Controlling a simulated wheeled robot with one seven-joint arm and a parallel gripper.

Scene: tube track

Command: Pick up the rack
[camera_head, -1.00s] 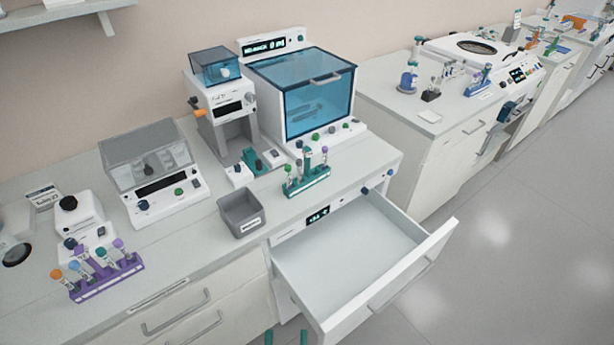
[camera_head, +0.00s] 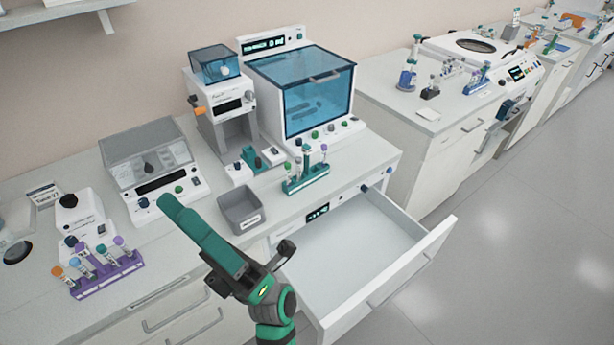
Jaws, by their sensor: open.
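A purple rack (camera_head: 108,277) with several tubes with orange, blue, teal and purple caps stands on the counter at the left. A teal rack (camera_head: 307,181) with a few tubes stands on the counter in front of the blue-lidded machine. My gripper (camera_head: 172,206) reaches up from the bottom, pointing up and left. Its long green fingers are seen edge-on, one covering the other. It is open and empty, its tips in the picture between the purple rack and the grey bin, apart from both racks.
A grey bin (camera_head: 240,209) stands right of my gripper's tips. An open, empty drawer (camera_head: 345,250) juts out from the counter, close to my arm. A clear-lidded device (camera_head: 152,165) stands behind the tips. More racks stand on the far bench (camera_head: 385,85).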

